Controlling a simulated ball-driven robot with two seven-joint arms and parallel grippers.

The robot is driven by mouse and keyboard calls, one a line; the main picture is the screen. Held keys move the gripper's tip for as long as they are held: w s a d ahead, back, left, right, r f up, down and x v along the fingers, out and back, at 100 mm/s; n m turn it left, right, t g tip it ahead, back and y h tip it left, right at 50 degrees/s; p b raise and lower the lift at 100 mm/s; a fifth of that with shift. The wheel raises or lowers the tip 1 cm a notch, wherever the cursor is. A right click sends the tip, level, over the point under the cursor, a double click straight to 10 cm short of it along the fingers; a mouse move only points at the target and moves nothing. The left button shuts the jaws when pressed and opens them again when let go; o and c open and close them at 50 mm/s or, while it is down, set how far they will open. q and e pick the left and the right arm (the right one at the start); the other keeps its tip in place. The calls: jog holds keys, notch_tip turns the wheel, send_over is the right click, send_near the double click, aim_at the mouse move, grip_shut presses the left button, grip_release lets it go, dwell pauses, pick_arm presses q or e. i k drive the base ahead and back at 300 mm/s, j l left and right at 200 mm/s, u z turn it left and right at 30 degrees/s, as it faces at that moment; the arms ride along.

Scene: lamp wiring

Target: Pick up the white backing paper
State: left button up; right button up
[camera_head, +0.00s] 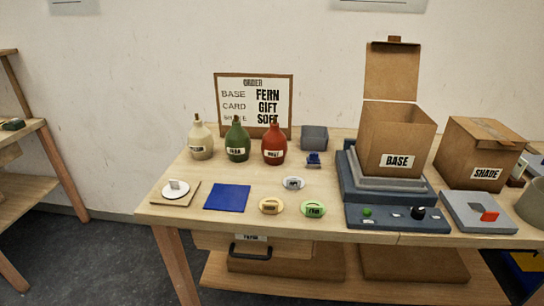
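I see no thing that I can surely name as the white backing paper. A flat white disc (180,194) lies on a thin tan board (157,196) at the table's left end. A small pale upright piece (174,184) stands on the disc. Whether any of these is the backing paper I cannot tell. Neither of my grippers shows in the head view.
A blue square mat (227,197) lies right of the board. Green, red and cream bottles (238,144) stand behind it, before an order sign (254,84). Small oval tags (313,209) lie mid-table. An open BASE box (390,135) and a SHADE box (478,150) stand right.

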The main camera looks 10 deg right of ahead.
aim_at(176, 189)
jog(key=i, duration=0.15)
jog(key=i+l+u, duration=0.15)
jog(key=u, duration=0.35)
jog(key=i+l+u, duration=0.3)
jog(key=u, duration=0.2)
